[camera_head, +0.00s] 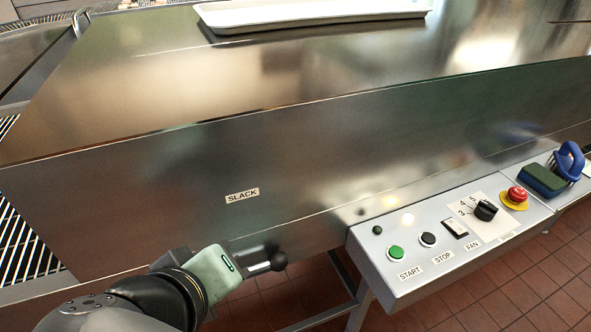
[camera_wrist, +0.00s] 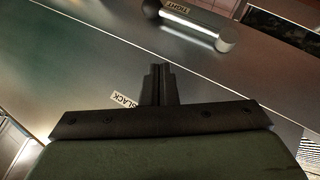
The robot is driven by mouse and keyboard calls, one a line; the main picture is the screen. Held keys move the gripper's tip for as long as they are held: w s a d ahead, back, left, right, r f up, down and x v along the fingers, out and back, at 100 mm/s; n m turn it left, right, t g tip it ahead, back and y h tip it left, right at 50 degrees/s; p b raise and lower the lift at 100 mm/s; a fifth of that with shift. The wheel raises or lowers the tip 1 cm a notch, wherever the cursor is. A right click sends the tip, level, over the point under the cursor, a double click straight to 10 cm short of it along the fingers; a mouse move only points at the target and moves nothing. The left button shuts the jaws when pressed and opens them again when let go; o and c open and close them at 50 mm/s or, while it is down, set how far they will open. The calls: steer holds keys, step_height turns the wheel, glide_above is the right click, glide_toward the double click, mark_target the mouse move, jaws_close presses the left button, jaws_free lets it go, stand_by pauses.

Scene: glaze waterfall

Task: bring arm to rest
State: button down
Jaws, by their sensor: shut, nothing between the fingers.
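My gripper (camera_wrist: 158,72) is shut and empty in the wrist view, its two dark fingers together in front of the steel panel. In the head view my pale green hand (camera_head: 212,270) is at the lower left, in front of the panel (camera_head: 150,190) and below its SLACK label (camera_head: 242,195). The fingertips cannot be made out clearly there. A dark ball knob (camera_head: 278,262) shows just right of the hand. In the wrist view a shiny bar (camera_wrist: 190,22) lies beyond the fingertips, with a gap between in the picture.
A control box (camera_head: 450,240) stands at the right, with a green START button (camera_head: 396,253), a dial (camera_head: 486,210) and a red stop button (camera_head: 517,195). A green block (camera_head: 543,180) and a blue-handled tool (camera_head: 570,160) are at its far end. A white tray (camera_head: 310,14) lies on top.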

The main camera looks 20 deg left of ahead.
stand_by(0.4)
steer(key=w+d+r+m+g+h+p, duration=0.2)
steer(key=w+d+m+g+h+p, duration=0.2)
steer(key=w+d+p, duration=0.85)
steer(key=s+d+m+g+y+p, duration=0.1)
steer(key=d+m+g+p, duration=0.1)
steer(key=d, duration=0.8)
steer(key=s+d+r+m+g+y+p, duration=0.1)
steer(key=d+m+g+p, duration=0.2)
steer(key=d, duration=0.8)
steer(key=shift+s+m+p, duration=0.25)
steer(key=shift+m+p, duration=0.15)
steer(key=shift+m, duration=0.5)
steer(key=shift+d, duration=0.15)
